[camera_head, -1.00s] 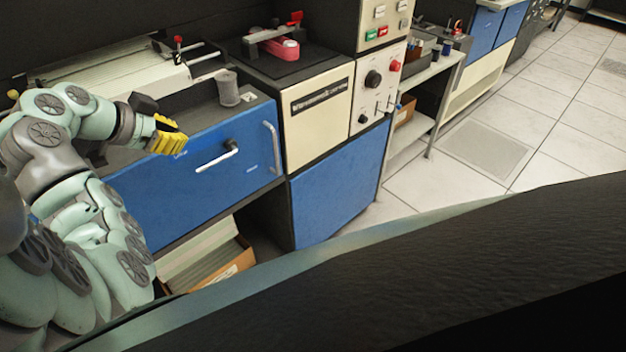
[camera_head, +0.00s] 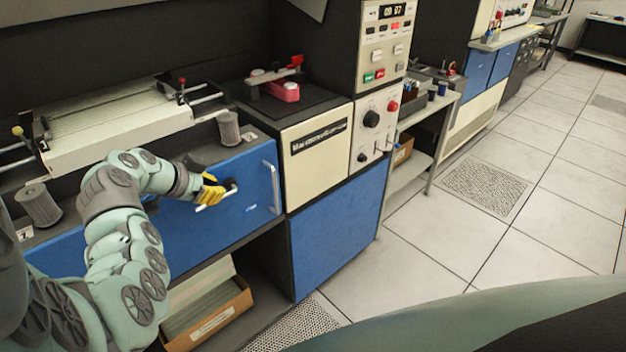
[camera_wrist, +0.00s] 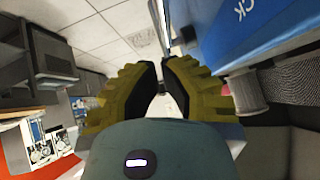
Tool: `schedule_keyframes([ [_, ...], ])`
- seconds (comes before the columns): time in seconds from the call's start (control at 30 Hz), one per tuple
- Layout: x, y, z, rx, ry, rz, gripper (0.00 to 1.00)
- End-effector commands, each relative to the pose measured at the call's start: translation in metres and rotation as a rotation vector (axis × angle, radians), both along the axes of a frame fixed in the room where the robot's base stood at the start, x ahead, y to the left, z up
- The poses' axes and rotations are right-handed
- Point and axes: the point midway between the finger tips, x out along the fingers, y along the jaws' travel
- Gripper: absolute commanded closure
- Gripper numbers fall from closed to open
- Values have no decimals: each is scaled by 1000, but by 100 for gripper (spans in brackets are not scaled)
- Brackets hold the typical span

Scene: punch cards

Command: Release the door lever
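The door lever (camera_head: 208,203) is a white bar on a dark pivot, set slantwise on the blue door (camera_head: 257,212). Its lower left end and its pivot show; its middle is partly covered by my gripper. My gripper (camera_head: 212,191) has yellow ribbed fingers and is at the lever in the head view. In the wrist view, my gripper (camera_wrist: 160,72) shows dark inner pads with a narrow gap between them, so it is partly open. I cannot tell whether the fingers touch the lever.
A vertical white handle (camera_head: 272,187) is on the door's right edge. A grey cylinder (camera_head: 229,129) stands on the ledge above. An open box of cards (camera_head: 243,297) sits below the door. The cream cabinet (camera_head: 318,155) adjoins on the right. The tiled floor (camera_head: 430,250) is clear.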

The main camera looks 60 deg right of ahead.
Motion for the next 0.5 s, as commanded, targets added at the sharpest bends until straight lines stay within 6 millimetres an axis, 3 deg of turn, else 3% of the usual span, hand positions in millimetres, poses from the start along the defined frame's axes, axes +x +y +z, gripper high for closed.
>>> schedule_keyframes([
  [0.23, 4, 1, -18, 2, 3, 2, 100],
  [0.5, 6, 2, -24, 2, 1, 5, 100],
])
